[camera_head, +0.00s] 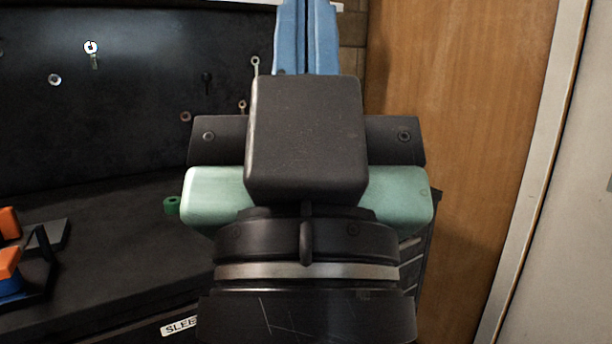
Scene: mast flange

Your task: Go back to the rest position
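My gripper (306,28) points away from the camera, up the picture, in front of the dark back panel. Its two blue fingers lie side by side with only a thin dark seam between them, so it looks shut. The tips run to the top edge of the picture. No held thing shows between the fingers. The dark and mint-green gripper body and my wrist fill the middle of the view and hide what lies behind them.
A dark workbench (110,235) spans the left, with orange-and-blue items (8,260) at its left edge. Small tools (91,49) hang on the dark back panel (150,100). A brown wooden panel (470,130) and pale wall (570,230) stand right.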

